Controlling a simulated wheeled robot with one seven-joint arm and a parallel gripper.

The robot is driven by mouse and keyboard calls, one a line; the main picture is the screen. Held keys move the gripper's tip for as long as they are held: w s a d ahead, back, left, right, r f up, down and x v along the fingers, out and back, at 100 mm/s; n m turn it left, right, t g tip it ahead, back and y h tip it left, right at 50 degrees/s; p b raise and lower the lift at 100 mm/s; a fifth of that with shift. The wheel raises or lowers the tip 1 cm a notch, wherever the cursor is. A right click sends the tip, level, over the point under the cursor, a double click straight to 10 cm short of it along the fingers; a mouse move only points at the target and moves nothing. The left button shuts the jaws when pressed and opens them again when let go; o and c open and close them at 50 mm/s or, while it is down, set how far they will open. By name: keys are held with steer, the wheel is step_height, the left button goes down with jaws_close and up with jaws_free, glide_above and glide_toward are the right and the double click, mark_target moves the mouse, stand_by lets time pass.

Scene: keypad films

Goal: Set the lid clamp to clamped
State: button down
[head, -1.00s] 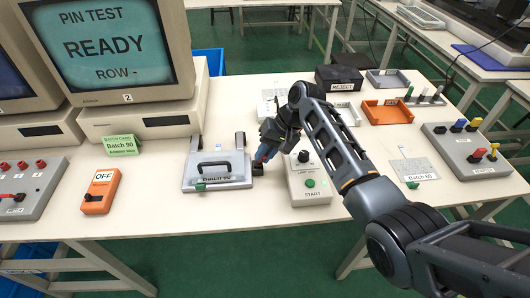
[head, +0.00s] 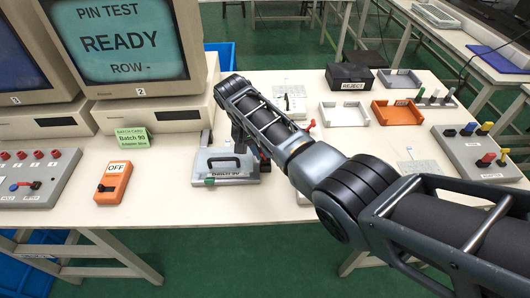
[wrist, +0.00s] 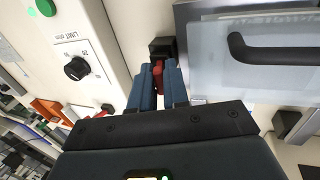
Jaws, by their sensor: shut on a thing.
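The red lid clamp lever (wrist: 158,72) is beside the lid, in front of a black block (wrist: 162,47). My gripper (wrist: 159,76) has its blue fingers shut on the red lever, one on each side. In the head view my arm hides the lever and most of the gripper. I cannot tell the lever's exact angle.
A box with a black "LIMIT" knob (wrist: 76,68) and green button stands close by my gripper. An orange OFF switch (head: 113,183) lies left of the fixture. An orange tray (head: 397,113) and a black REJECT box (head: 350,77) are farther back. The table front is clear.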

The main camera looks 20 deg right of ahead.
steer(key=shift+w+a+f+g+h+b, duration=0.15)
steer(key=shift+a+g+h+b, duration=0.1)
steer(key=shift+h+b, duration=0.4)
steer(key=shift+a+f+g+h+b, duration=0.1)
steer(key=shift+a+g+h+b, duration=0.1)
steer(key=shift+h+b, duration=0.45)
steer(key=c, duration=1.2)
jaws_free()
